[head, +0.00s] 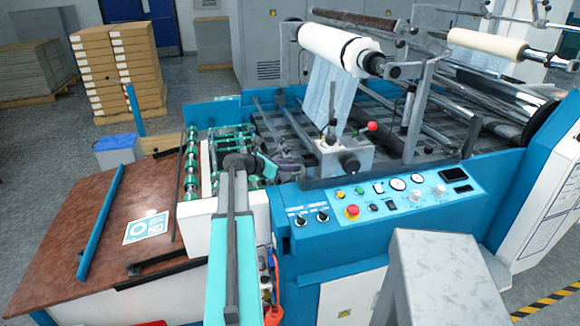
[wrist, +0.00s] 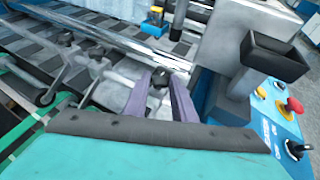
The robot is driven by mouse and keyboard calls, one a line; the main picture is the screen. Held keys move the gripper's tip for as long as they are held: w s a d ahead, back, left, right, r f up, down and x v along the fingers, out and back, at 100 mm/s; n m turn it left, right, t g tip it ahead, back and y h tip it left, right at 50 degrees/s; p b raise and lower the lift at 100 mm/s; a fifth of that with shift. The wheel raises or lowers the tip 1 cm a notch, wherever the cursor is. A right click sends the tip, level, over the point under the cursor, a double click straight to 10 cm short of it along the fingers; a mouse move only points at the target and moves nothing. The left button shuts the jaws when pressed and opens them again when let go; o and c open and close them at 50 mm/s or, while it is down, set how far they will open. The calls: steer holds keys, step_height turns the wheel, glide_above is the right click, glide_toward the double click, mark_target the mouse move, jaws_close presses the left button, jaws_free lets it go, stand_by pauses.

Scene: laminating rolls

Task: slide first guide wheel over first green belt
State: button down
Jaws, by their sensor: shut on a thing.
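My gripper (wrist: 158,85) has its two purple fingers on either side of a black knob (wrist: 160,78) on a grey guide wheel holder by the metal rod. The wheel of this holder is hidden behind the fingers and my wrist. Left of it in the wrist view, another guide wheel (wrist: 47,97) hangs from its own knobbed holder. Part of a green belt (wrist: 22,80) shows at the left edge of the wrist view. In the head view my gripper (head: 288,170) is at the machine's feed end, right of the green belts (head: 190,160), partly covered by my arm.
A control panel (head: 400,195) with buttons and a red stop knob lies right of my gripper. A grey block with a lever and red ball (head: 345,155) stands close by. A white film roll (head: 340,48) hangs above. The brown feed table (head: 100,220) is at left.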

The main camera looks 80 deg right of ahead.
steer(key=d, duration=0.1)
steer(key=w+d, duration=0.2)
steer(key=d, duration=0.1)
steer(key=shift+d+p, duration=0.1)
steer(key=shift+p, duration=0.25)
steer(key=c, duration=1.5)
jaws_free()
steer(key=b+v, duration=0.3)
steer(key=v, duration=1.1)
steer(key=shift+s, duration=0.1)
